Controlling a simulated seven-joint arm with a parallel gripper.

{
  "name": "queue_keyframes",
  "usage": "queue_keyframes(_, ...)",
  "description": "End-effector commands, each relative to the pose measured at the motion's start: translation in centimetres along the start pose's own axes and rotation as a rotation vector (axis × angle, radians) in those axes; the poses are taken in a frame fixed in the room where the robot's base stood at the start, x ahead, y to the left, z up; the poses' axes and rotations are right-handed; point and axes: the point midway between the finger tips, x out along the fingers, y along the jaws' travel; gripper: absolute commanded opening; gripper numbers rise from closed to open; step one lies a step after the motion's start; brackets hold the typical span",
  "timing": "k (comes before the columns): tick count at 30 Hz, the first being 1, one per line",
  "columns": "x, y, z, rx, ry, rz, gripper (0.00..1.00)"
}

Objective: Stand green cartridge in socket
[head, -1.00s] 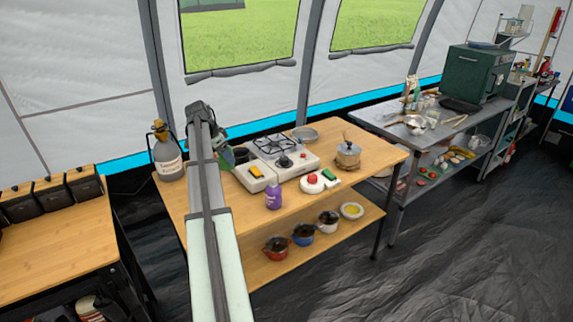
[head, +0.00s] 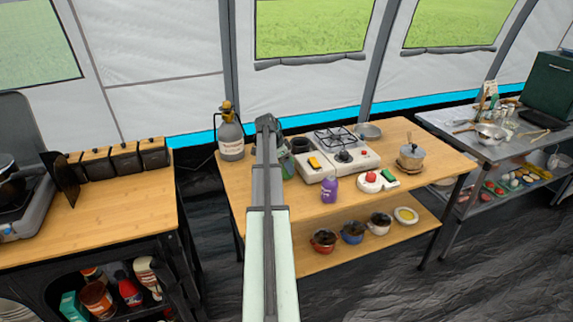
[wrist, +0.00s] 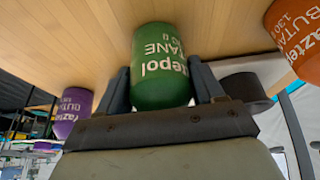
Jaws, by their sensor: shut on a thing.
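My gripper (wrist: 165,85) is shut on the green cartridge (wrist: 160,65), with one dark finger on each side of it. Its white lettering appears upside down in the wrist view, against the wooden tabletop. In the head view my arm hides most of the gripper, and a bit of green (head: 287,167) shows just right of the arm, left of the stove. A purple cartridge (wrist: 73,112) is at left in the wrist view and stands near the table's front in the head view (head: 329,190). I cannot make out the socket for certain.
An orange cartridge (wrist: 296,35) and a dark round object (wrist: 246,88) are to the right in the wrist view. The stove (head: 345,158), a grey gas cylinder (head: 231,140), a lidded pot (head: 411,156) and a white holder with red and green parts (head: 368,188) share the table.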

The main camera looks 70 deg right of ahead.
Motion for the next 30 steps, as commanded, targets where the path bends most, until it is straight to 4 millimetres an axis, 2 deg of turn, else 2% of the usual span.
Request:
queue_keyframes(11,0.31,-0.01,0.12,0.0,0.0,0.0,0.29)
queue_keyframes(12,0.34,0.0,0.13,0.0,0.0,0.0,0.69)
queue_keyframes(20,0.31,-0.01,0.12,0.0,0.0,0.0,0.93)
queue_keyframes(30,-0.22,-0.03,-0.01,0.0,0.0,-0.001,0.93)
